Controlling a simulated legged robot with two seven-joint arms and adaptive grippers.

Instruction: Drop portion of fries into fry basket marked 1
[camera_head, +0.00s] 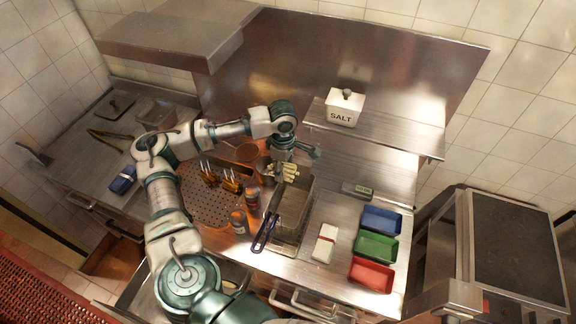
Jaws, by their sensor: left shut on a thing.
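A portion of pale yellow fries (284,172) hangs in the middle of the head view, shut in my left gripper (287,164). The gripper is over the far left end of a metal fry basket (294,206). The fries appear above the basket's far rim; I cannot tell whether they touch it. The basket is rectangular, with a blue-ended handle (264,234) pointing toward the near left. No number can be read on it. My fingertips are partly hidden by the gripper and the fries. My right gripper is not in view.
Blue (381,220), green (376,246) and red (371,274) trays and a white box (325,243) are right. A shelf (385,135) with a salt box (343,107) overhangs behind.

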